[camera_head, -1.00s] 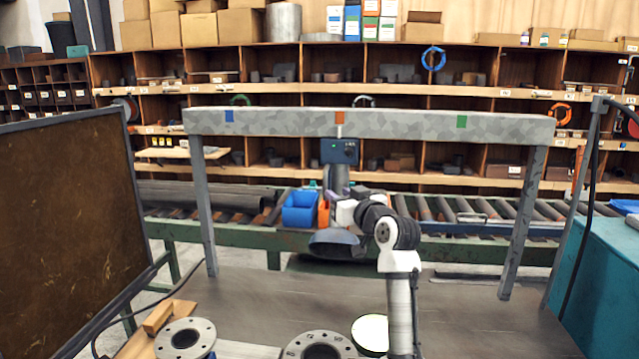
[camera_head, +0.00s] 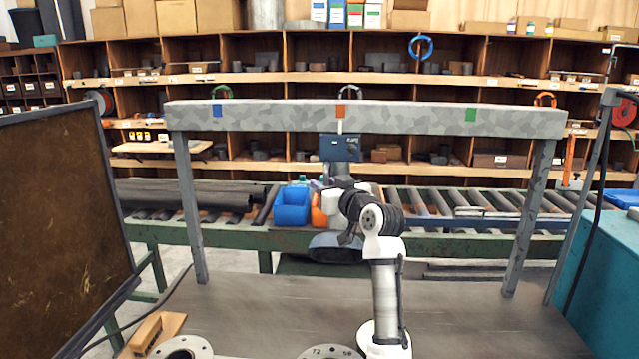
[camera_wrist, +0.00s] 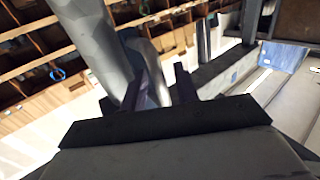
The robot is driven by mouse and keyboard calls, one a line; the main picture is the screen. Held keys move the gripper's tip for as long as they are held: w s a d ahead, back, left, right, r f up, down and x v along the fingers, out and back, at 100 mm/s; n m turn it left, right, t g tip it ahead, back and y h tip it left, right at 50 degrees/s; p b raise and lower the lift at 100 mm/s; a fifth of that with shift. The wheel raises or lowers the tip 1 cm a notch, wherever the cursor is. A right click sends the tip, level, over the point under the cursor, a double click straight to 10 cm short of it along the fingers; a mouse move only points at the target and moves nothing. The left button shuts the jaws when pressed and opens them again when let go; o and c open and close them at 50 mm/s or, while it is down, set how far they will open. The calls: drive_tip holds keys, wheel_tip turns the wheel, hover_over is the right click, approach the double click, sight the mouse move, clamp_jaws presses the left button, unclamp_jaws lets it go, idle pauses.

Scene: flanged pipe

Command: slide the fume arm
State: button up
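The fume arm hangs from a grey overhead beam (camera_head: 385,119). Its blue-grey box (camera_head: 340,148) sits under the orange mark (camera_head: 341,111), between a blue mark (camera_head: 217,111) and a green mark (camera_head: 471,115). Its dark hood (camera_head: 337,248) hangs below, partly behind my arm. My gripper (camera_head: 335,193) is at the fume arm's duct, below the box. In the wrist view, a thick grey tube (camera_wrist: 95,40) runs beside my gripper (camera_wrist: 158,88). The fingers stand apart with a pale grey-lilac shape between or behind them; I cannot tell whether they grip it.
Pipe flanges (camera_head: 182,350) lie at the bench's front edge. A dark brown panel (camera_head: 60,220) stands at left and a teal cabinet (camera_head: 605,265) at right. Behind are a roller conveyor (camera_head: 470,205) with a blue bin (camera_head: 292,207), and shelves. The bench top (camera_head: 260,310) is mostly bare.

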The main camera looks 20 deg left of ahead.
drive_tip(key=shift+w, duration=0.1)
clamp_jaws()
idle(0.4)
